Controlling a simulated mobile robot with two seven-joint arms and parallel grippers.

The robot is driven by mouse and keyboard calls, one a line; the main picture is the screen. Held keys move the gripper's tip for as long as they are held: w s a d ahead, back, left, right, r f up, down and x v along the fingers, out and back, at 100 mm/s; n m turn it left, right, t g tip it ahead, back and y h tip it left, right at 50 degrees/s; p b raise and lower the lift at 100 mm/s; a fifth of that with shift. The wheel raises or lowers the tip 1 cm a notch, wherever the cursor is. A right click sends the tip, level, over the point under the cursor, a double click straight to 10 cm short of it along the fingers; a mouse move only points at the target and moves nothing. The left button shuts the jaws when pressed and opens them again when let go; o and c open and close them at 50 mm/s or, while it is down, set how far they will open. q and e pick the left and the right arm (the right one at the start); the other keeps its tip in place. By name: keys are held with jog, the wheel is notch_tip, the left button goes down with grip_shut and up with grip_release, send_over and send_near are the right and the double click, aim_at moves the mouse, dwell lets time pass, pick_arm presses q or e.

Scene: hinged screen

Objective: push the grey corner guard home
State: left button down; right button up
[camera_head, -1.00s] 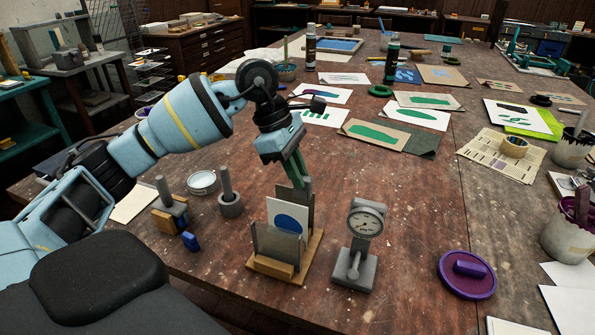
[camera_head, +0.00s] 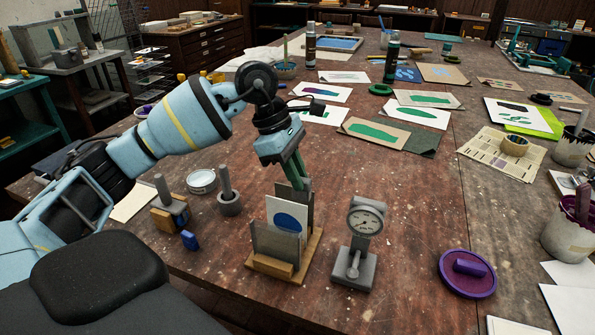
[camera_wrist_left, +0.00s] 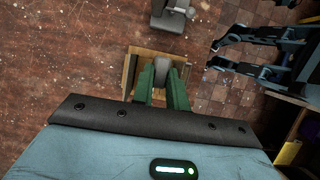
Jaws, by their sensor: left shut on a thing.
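A small wooden stand (camera_head: 283,268) holds a white card with a blue disc (camera_head: 291,222) between upright grey plates (camera_head: 277,243). My left gripper (camera_head: 301,183) reaches down with green fingers at the top back of the stand. In the left wrist view its fingers (camera_wrist_left: 162,76) are shut on a small grey piece, seemingly the grey corner guard (camera_wrist_left: 161,66), above the wooden base. The fingers and plates hide much of the guard, and I cannot tell how far in it sits.
A grey dial gauge (camera_head: 358,245) stands just right of the stand. A grey post (camera_head: 228,192), a wooden block with a post (camera_head: 168,208) and a small blue block (camera_head: 189,240) are to its left. A purple lid (camera_head: 467,273) lies farther right.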

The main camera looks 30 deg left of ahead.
pick_arm(q)
jog(key=shift+f+b, duration=0.3)
jog(key=shift+f, duration=0.6)
pick_arm(e)
jog(key=shift+s+a+f, duration=0.1)
jog(key=shift+s+f, duration=0.25)
jog(key=shift+f, duration=0.15)
pick_arm(q)
jog(key=shift+f+b, duration=0.3)
jog(key=shift+f, duration=0.55)
pick_arm(e)
jog(key=shift+s+f+g, duration=0.3)
jog(key=shift+s+f, duration=0.15)
jog(key=shift+f, duration=0.05)
pick_arm(q)
jog(key=shift+f, duration=0.55)
pick_arm(e)
jog(key=shift+s+f, duration=0.2)
jog(key=shift+f, duration=0.1)
pick_arm(q)
jog(key=c, duration=1.3)
grip_release()
